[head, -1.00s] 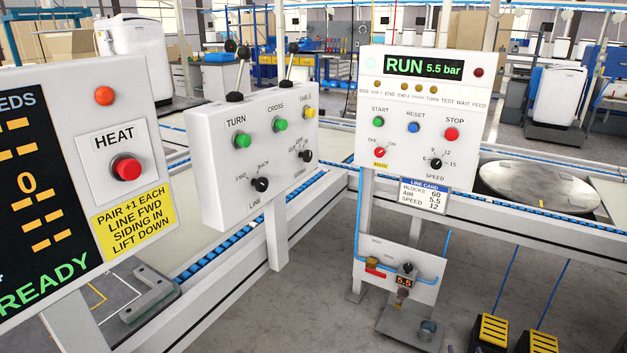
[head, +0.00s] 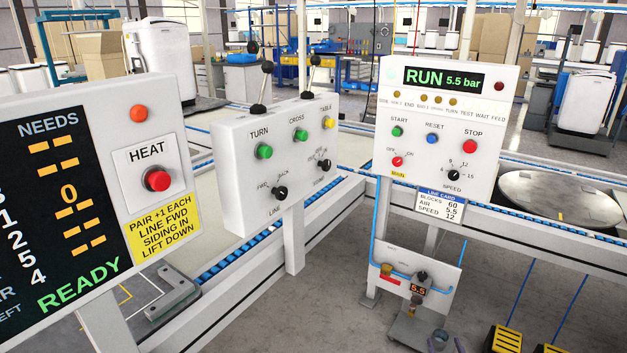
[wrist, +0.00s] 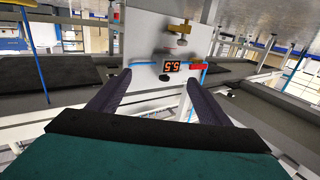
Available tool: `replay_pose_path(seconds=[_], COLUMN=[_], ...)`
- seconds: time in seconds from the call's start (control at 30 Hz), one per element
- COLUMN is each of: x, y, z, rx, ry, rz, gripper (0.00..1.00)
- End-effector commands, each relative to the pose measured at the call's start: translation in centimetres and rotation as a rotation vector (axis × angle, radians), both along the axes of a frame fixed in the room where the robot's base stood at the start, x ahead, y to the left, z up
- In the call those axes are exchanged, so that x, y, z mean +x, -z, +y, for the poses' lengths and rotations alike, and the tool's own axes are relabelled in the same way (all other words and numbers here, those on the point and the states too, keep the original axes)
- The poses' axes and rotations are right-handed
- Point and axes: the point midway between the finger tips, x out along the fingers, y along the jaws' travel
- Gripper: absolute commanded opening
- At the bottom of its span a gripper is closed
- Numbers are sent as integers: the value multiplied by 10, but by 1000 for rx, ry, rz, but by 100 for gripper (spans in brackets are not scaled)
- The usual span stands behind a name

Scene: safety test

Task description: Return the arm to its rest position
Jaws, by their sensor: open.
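My gripper (wrist: 158,80) shows in the wrist view with its two dark fingers spread apart and nothing between them. Beyond the fingers stands the white air panel (wrist: 145,45), which appears upside down there, with an orange 5.5 readout (wrist: 172,66) and a red handle (wrist: 190,67). A gap to the panel seems to remain, but its size is hard to judge. In the head view the same air panel (head: 446,264) is low at the centre right. Small greyish shapes show at the bottom edge below it; I cannot tell whether they are my fingertips. Most of my arm is out of view.
The RUN panel (head: 444,110) reads 5.5 bar. Left of it are the lever box (head: 230,165) and the READY display board (head: 65,215) with a red HEAT button (head: 157,180). Conveyor rails, a round table (head: 558,195) and yellow pedals (head: 503,338) surround grey floor (head: 330,310).

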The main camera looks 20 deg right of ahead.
Motion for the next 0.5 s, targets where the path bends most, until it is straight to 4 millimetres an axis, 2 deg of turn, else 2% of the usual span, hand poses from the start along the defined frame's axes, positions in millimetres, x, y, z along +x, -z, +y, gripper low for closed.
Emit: replay_pose_path(seconds=[0.03,0.2,0.5], x=[15,57,116], y=[-12,-34,-72], z=[15,62,146], rx=[0,2,23], ry=[-30,-113,-225], rz=[0,-4,0], gripper=[72,72,72])
